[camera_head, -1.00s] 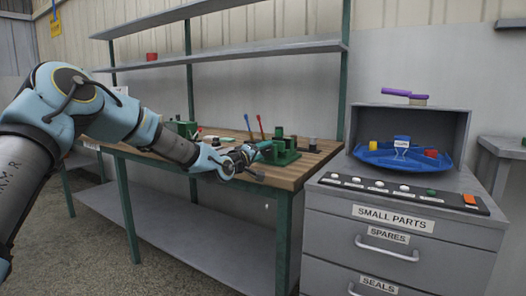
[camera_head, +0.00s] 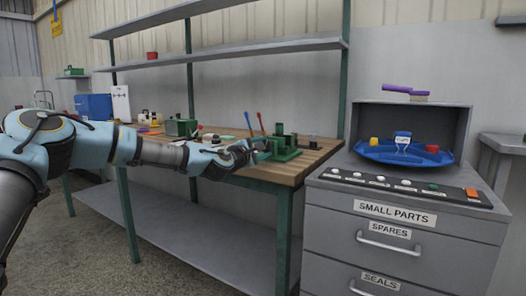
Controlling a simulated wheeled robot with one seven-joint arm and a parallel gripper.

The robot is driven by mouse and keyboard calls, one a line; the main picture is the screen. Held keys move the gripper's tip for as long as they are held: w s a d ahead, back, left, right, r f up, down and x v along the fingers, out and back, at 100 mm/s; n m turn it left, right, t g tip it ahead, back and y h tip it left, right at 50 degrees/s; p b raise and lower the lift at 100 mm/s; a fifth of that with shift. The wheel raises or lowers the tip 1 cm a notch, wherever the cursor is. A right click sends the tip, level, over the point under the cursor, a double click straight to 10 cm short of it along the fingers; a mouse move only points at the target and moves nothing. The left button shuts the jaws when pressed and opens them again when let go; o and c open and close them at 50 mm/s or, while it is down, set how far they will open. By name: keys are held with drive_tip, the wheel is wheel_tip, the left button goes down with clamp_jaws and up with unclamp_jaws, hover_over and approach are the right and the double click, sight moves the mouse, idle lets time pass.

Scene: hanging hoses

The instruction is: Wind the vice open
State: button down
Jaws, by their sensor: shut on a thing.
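The green vice (camera_head: 284,154) stands on the wooden workbench (camera_head: 300,166) near its right front edge. My gripper (camera_head: 262,146) is at the left side of the vice, at its handle. It is shut on the handle. The fingers cover most of the handle, so its exact angle is hard to tell. How far apart the vice jaws stand is too small to tell.
A red and a blue upright tool (camera_head: 247,122) stand behind my gripper. A green box (camera_head: 181,127) and small items lie farther left on the bench. A grey drawer cabinet (camera_head: 400,232) with a blue tray (camera_head: 378,154) stands close on the right.

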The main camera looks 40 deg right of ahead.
drive_tip(key=shift+s+f+n+b, duration=0.1)
drive_tip(key=shift+n+b, duration=0.3)
drive_tip(key=shift+n, duration=1.1)
drive_tip(key=shift+c, duration=1.1)
unclamp_jaws()
drive_tip(key=v, duration=1)
drive_tip(key=shift+a, duration=0.35)
